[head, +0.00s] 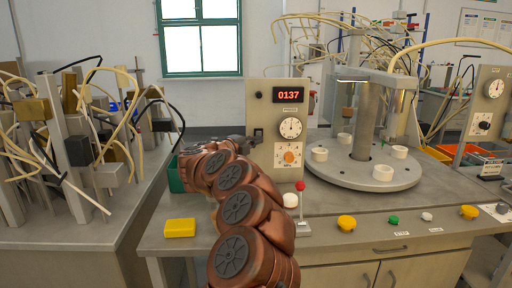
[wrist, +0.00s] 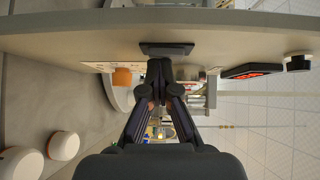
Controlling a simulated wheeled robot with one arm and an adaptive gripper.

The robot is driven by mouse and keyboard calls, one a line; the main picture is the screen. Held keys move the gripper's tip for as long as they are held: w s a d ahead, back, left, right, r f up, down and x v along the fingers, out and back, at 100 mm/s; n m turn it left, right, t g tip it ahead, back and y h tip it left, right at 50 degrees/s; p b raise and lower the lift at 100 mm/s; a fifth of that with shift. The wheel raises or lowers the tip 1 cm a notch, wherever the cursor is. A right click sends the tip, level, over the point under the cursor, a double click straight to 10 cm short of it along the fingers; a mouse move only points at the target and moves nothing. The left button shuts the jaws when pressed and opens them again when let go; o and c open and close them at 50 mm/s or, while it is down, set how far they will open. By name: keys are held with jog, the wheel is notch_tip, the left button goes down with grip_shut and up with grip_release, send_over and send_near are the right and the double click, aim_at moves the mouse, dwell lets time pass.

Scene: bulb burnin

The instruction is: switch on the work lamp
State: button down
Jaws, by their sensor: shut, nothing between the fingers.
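A grey control panel (head: 262,112) stands on the bench and carries a dark rocker switch (head: 258,132) at its left side. The switch shows in the wrist view as a black rectangle (wrist: 167,49) on the panel face. My gripper (head: 246,142) is right in front of the switch. In the wrist view its fingers (wrist: 164,68) are together and empty, with the tips at the switch; I cannot tell whether they touch it. Two lamp-like heads (head: 352,75) sit on the column above the round turntable; I cannot tell which is the work lamp.
A red-tipped lever (head: 300,187) stands in front. The turntable (head: 350,178) holds white rings. A yellow block (head: 180,228) lies at the bench front.

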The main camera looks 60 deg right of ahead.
jog(key=shift+w+r+h, duration=0.1)
jog(key=shift+w+h, duration=0.1)
jog(key=shift+h, duration=0.1)
jog(key=shift+s+a+f+b, duration=0.2)
jog(key=shift+s+f+b, duration=0.05)
jog(key=shift+b, duration=0.3)
jog(key=s+a+b, duration=0.1)
jog(key=a, duration=1.1)
jog(key=shift+a+f, duration=0.3)
jog(key=shift+f, duration=0.05)
jog(key=shift+s, duration=0.1)
